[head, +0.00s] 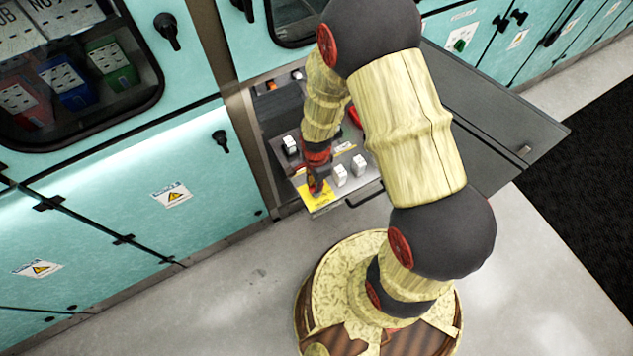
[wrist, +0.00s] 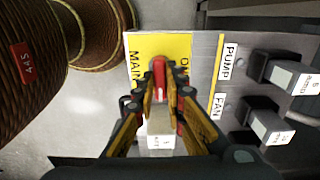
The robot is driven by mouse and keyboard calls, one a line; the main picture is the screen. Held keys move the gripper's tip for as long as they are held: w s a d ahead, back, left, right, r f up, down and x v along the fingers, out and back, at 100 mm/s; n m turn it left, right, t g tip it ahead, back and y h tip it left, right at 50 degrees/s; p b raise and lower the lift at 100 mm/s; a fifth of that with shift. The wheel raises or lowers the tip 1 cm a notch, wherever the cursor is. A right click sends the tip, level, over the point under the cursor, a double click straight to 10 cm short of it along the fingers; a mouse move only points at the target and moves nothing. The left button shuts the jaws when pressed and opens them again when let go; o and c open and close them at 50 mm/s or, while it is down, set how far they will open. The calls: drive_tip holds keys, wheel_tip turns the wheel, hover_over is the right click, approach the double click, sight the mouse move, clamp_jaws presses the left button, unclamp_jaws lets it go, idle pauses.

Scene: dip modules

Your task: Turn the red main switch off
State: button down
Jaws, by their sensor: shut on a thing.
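The red main switch (wrist: 158,66) stands on a yellow plate (wrist: 145,47) marked MAIN, with a partly covered position label to its right. In the wrist view, my gripper (wrist: 159,92) has its fingers closed around the switch, and only its rounded red end shows past them. A light grey block with a small white label (wrist: 160,141) shows between the fingers; I cannot tell whether it belongs to the switch. In the head view, my gripper (head: 318,187) is down at the yellow plate (head: 318,198), at the panel's near corner. The switch is hidden there.
White-topped modules stand beside the PUMP label (wrist: 228,61) and the FAN label (wrist: 217,105), close right of my gripper. The panel sits on a pulled-out drawer with a dark handle (head: 366,197). Teal cabinets (head: 115,165) line the left. A grey door (head: 480,105) stands open at right.

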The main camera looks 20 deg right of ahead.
idle(0.4)
drive_tip(key=c, duration=1.9)
unclamp_jaws()
drive_tip(key=shift+o, duration=0.3)
wheel_tip(320, 180, up, 12)
